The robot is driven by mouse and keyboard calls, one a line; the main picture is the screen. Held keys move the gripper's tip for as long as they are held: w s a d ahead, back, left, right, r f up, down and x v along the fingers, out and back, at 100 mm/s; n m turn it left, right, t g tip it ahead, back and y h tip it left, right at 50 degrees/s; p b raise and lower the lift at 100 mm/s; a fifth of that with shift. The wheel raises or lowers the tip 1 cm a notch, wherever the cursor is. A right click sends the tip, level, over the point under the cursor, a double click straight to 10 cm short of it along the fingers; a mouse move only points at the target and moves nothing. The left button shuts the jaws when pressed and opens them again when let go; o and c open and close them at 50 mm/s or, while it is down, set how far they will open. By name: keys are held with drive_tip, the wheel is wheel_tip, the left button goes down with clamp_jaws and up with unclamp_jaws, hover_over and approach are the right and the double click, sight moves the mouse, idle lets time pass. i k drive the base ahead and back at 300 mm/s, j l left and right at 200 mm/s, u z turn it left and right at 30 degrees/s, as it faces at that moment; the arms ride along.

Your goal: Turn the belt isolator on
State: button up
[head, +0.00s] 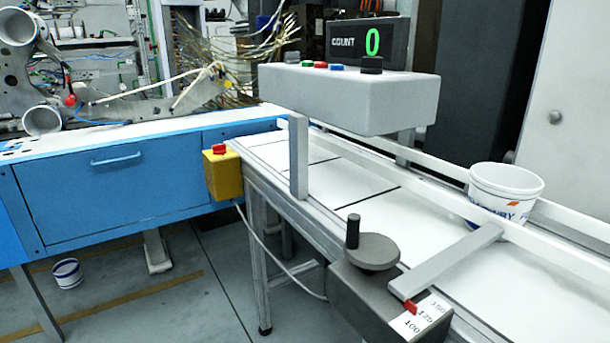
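A yellow box with a red knob on top, which looks like the belt isolator (223,176), is fixed to the near side of the conveyor at its far left end. Its red knob (219,149) is small here, and I cannot tell its on or off position. The white conveyor belt (345,188) runs from the yellow box toward the lower right. My gripper is not in view.
A grey housing (350,97) with coloured buttons and a black knob overhangs the belt; its counter (367,42) reads 0. A white tub (505,194) stands on the belt. A handwheel (366,251) juts out in front.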

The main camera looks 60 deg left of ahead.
sight(219, 150)
drive_tip(key=u, duration=2.75)
drive_tip(key=i+j, duration=0.25)
drive_tip(key=u, duration=0.05)
